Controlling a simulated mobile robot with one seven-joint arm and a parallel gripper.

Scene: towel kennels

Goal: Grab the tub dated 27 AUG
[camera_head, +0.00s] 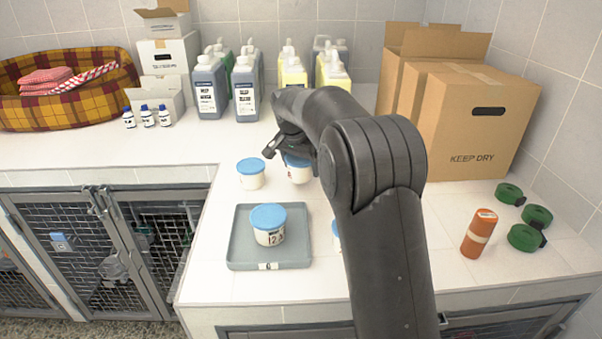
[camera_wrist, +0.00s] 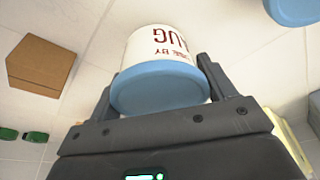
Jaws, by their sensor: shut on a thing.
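My gripper (camera_head: 287,150) is shut on a white tub (camera_head: 298,174) with a blue lid, over the counter behind the tray. In the wrist view the held tub (camera_wrist: 155,48) sits between the two fingers, its red print upside down; "USE BY" and "UG" show, and the day number is hidden. A second blue-lidded tub (camera_head: 251,175) stands to its left. Another tub (camera_head: 268,232), marked "12 A" as far as I can read, stands on the grey tray (camera_head: 240,254). A further tub (camera_head: 336,239) is mostly hidden behind my arm.
Grey bottles (camera_head: 210,88) and yellow-filled bottles (camera_head: 335,75) line the back wall. Small bottles (camera_head: 147,117) and a plaid basket (camera_head: 30,108) are at the left. Cardboard boxes (camera_head: 470,125), an orange container (camera_head: 478,235) and green rolls (camera_head: 524,237) are at the right.

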